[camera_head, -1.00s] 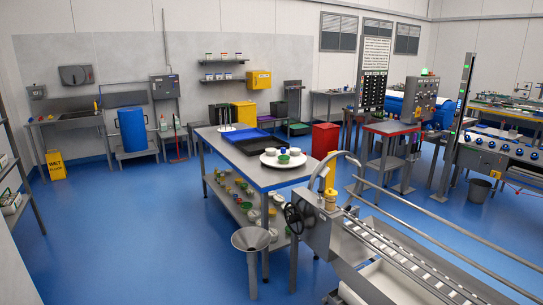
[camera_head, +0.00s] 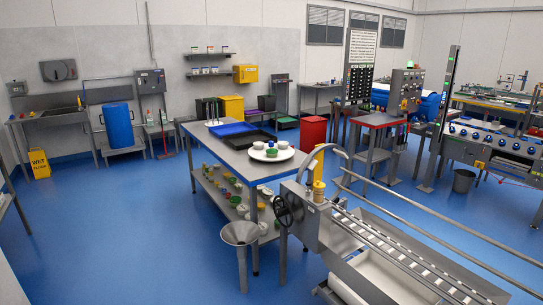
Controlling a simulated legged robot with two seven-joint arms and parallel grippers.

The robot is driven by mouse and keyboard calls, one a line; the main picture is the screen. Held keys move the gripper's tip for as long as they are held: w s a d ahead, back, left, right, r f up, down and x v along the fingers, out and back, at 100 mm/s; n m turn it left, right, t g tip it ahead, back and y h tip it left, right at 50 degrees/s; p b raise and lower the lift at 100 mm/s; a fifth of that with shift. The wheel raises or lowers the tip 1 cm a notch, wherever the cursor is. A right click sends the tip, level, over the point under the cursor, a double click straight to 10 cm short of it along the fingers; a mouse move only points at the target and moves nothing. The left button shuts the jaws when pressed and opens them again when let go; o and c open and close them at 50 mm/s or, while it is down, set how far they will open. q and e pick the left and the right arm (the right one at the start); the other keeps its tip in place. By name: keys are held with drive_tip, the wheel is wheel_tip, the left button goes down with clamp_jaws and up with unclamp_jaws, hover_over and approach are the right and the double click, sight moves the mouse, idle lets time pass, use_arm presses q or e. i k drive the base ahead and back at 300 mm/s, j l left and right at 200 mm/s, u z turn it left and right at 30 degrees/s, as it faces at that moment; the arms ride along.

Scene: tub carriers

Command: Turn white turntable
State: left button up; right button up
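The white turntable (camera_head: 284,153) is a round white disc on the near right end of the steel work table (camera_head: 228,156). A few small tubs stand on it: a green one (camera_head: 272,153) in front and white ones (camera_head: 258,146) behind and beside it, one with a blue top. The turntable is some distance ahead of me. Neither of my grippers shows in the head view.
A blue tray (camera_head: 229,129) and a black tray (camera_head: 247,139) lie on the table. A conveyor machine (camera_head: 390,250) fills the right foreground. Blue floor (camera_head: 110,225) is open at the left.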

sight(259, 155)
drive_tip(key=i+j+u, duration=0.3)
drive_tip(key=i, duration=0.2)
drive_tip(key=i+j+u, duration=0.15)
drive_tip(key=i+u, duration=0.2)
drive_tip(key=i, duration=0.15)
drive_tip(key=i+u, duration=0.2)
drive_tip(key=i, duration=2.2)
drive_tip(key=i+z, duration=0.3)
drive_tip(key=i, duration=0.25)
drive_tip(key=i+j+z, duration=0.1)
drive_tip(key=i+z, duration=0.2)
drive_tip(key=i, duration=0.25)
drive_tip(key=i+j+z, duration=0.3)
drive_tip(key=i, duration=0.2)
drive_tip(key=i+l, duration=0.05)
drive_tip(key=l, duration=0.05)
